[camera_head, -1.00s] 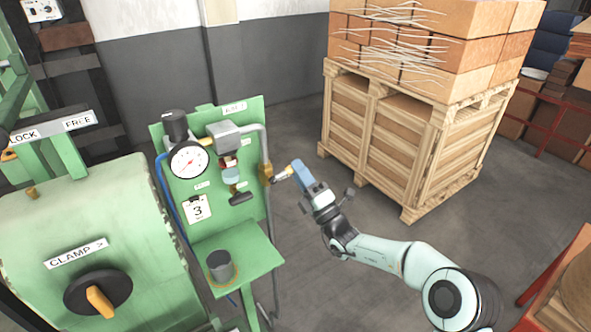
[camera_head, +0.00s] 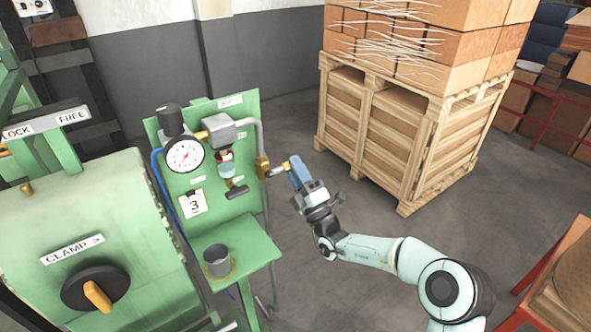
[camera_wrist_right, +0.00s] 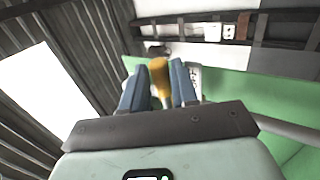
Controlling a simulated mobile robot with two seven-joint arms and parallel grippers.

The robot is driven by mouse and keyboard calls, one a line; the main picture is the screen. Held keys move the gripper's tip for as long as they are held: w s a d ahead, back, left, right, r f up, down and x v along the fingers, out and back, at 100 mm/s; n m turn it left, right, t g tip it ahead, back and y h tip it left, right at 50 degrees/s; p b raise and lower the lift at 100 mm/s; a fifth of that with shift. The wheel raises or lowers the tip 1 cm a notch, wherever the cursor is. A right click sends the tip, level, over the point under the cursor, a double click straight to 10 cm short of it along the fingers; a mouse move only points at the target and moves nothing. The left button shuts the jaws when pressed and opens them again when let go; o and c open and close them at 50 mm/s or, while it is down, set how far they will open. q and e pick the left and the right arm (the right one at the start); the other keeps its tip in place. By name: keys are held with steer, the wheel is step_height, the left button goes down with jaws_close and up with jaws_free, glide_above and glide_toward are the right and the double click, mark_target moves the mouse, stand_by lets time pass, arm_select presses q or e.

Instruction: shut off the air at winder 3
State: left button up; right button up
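A green air panel (camera_head: 245,105) with a "3" tag (camera_head: 193,204) stands left of centre in the head view. It carries a round gauge (camera_head: 185,156) and a brass valve (camera_head: 262,167) on its right-hand pipe. A short lever with a yellow end (camera_head: 287,166) sticks out from the valve to the right. My right gripper (camera_head: 295,168) is at that end. In the right wrist view its two blue fingers (camera_wrist_right: 160,88) stand apart, one on each side of the yellow grip (camera_wrist_right: 159,72). Firm contact is not visible. My left gripper is out of view.
A green machine with a black "CLAMP" knob (camera_head: 95,287) stands at the left. A grey cup (camera_head: 217,261) sits on the panel's shelf (camera_head: 245,250). A wooden crate (camera_head: 400,130) with boxes stands behind my right arm. Open floor lies between the panel and crate.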

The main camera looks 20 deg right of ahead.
steer(key=shift+o, duration=0.8)
steer(key=shift+f, duration=0.1)
steer(key=b+v, duration=0.2)
steer(key=v, duration=1.1)
steer(key=shift+s, duration=0.15)
steer(key=shift+d, duration=0.1)
